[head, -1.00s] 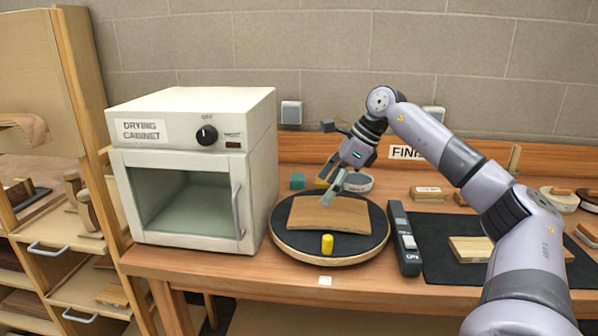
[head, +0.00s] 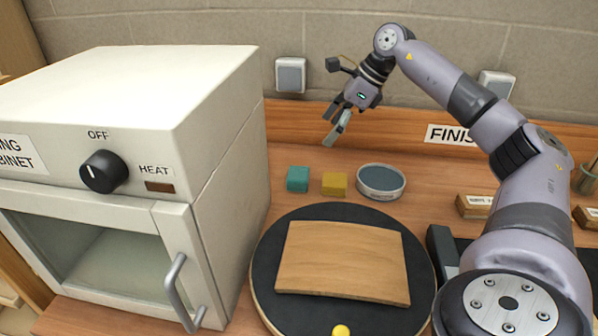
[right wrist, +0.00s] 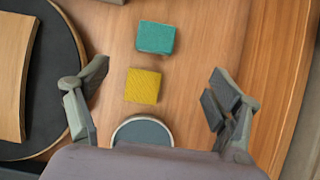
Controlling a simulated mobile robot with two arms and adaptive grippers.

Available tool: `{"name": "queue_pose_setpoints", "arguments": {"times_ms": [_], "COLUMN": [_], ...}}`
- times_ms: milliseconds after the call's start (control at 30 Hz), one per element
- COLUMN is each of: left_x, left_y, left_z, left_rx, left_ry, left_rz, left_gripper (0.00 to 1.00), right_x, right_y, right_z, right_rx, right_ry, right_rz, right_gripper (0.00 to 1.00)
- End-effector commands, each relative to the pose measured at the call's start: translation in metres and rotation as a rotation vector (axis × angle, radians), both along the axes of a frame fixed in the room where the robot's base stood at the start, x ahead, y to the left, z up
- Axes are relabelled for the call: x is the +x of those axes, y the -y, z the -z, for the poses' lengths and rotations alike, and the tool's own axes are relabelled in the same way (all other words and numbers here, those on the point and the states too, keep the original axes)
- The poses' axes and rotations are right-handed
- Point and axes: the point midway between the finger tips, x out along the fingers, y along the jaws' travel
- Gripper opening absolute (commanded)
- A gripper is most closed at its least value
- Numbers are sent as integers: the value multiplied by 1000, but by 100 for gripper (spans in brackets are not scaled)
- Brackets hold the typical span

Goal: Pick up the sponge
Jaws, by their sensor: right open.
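A teal block (head: 297,179) and a yellow block (head: 334,184) lie side by side on the bench behind the round turntable. Both are small and sponge-like; I cannot tell for sure which is the sponge. In the right wrist view the teal block (right wrist: 156,37) and the yellow block (right wrist: 142,86) lie between my spread fingers, with the yellow one nearer the wrist. My right gripper (head: 336,132) is open and empty, pointing down above the bench near the blocks. My left gripper is in neither view.
A round tin with a grey-blue top (head: 381,181) sits just right of the yellow block. A curved wood panel (head: 342,262) lies on the black turntable (head: 421,286) in front. The white drying cabinet (head: 228,150) stands at left. The wall and backboard (head: 290,138) are behind.

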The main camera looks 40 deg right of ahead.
Motion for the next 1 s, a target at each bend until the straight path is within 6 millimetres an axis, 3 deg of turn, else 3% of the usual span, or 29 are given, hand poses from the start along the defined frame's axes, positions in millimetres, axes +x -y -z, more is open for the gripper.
{"name": "queue_pose_setpoints", "arguments": {"times_ms": [400,733,1000], "left_x": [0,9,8], "left_y": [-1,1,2], "left_z": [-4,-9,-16], "left_rx": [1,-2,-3], "left_ry": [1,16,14], "left_rz": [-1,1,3], "left_gripper": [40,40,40], "right_x": [34,43,56], "right_y": [-28,-37,-50], "right_z": [76,100,133], "right_rx": [1,0,1], "right_ry": [-2,-2,-1], "right_rz": [-2,-2,0], "right_gripper": [85,85,85]}}
